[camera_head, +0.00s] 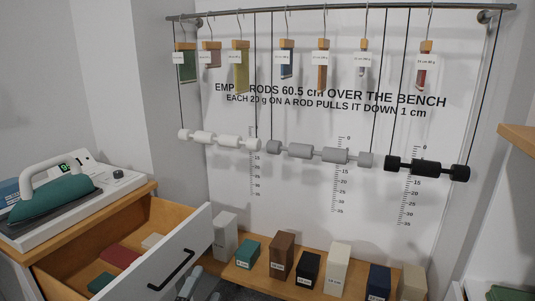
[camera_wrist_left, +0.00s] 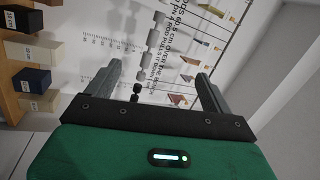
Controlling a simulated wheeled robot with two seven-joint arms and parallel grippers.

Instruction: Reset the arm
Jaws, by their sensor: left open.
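My left gripper (camera_head: 196,287) shows at the bottom edge of the head view, with only its grey fingers visible beside the open drawer. In the left wrist view, the left gripper (camera_wrist_left: 157,85) has its two grey fingers wide apart with nothing between them. Its green body with a small lit display fills the bottom of that view. The fingers point toward the wall board (camera_wrist_left: 160,35). The rest of the left arm is hidden. My right gripper is not clearly visible in either view.
An open drawer (camera_head: 184,258) holding blocks juts out at left, below an iron (camera_head: 54,191). Several labelled blocks stand on the bench (camera_head: 230,272).

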